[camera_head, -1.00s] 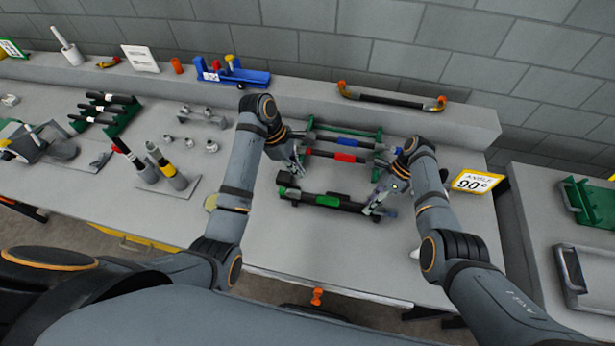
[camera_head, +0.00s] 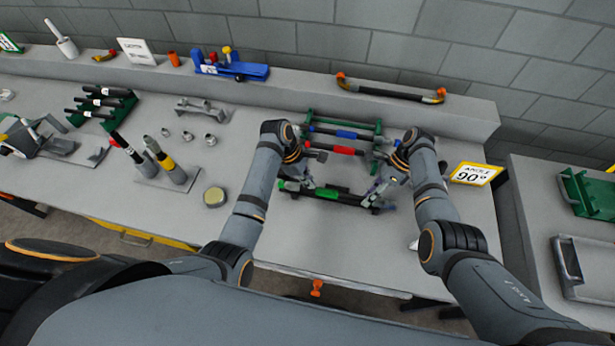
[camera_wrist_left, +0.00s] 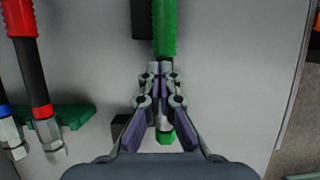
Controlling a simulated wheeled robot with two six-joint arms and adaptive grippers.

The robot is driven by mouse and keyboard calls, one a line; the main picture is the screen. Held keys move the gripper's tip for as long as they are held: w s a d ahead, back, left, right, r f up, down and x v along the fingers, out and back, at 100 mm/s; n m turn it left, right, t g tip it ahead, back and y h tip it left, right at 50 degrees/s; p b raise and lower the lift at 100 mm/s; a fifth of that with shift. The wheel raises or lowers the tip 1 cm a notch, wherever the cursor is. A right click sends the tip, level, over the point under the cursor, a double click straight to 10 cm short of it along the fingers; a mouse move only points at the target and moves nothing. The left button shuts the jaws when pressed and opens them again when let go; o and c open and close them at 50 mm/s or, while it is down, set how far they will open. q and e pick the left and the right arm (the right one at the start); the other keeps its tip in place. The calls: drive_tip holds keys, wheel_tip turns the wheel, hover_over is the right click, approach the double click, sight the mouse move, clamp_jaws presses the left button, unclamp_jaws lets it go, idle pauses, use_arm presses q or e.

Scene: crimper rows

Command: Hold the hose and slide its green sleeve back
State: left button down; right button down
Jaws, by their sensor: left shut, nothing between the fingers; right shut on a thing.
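A dark hose with a green sleeve lies near the front of the table. The green sleeve (camera_head: 346,198) shows between my grippers, and it fills the top middle of the left wrist view (camera_wrist_left: 164,32). My left gripper (camera_head: 304,187) is shut at the hose's left end, with nothing held; its fingers (camera_wrist_left: 162,88) sit over the hose just beyond the sleeve's edge. A metal fitting and a green end piece (camera_wrist_left: 165,137) show below the fingers. My right gripper (camera_head: 374,200) is shut on the hose near its right end, and its fingers partly hide that end.
A red-sleeved hose (camera_head: 335,149) and a blue-sleeved hose (camera_head: 346,134) lie behind on a green rack (camera_head: 376,128). A 90° sign (camera_head: 474,174) stands at the right. A round tin (camera_head: 214,197) and upright hose ends (camera_head: 172,170) stand left. The table front is clear.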

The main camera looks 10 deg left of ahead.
drive_tip(key=shift+s+f, duration=0.25)
drive_tip(key=shift+s, duration=0.25)
use_arm(q)
drive_tip(key=shift+d, duration=1.3)
use_arm(e)
drive_tip(key=c, duration=1.5)
unclamp_jaws()
drive_tip(key=o, duration=0.4)
drive_tip(key=shift+s+r, duration=0.25)
drive_tip(key=shift+r, duration=0.05)
drive_tip(key=shift+c, duration=0.2)
use_arm(q)
drive_tip(key=v, duration=1)
drive_tip(key=shift+s, duration=0.15)
drive_tip(key=shift+w, duration=0.2)
use_arm(e)
drive_tip(key=shift+w, duration=0.3)
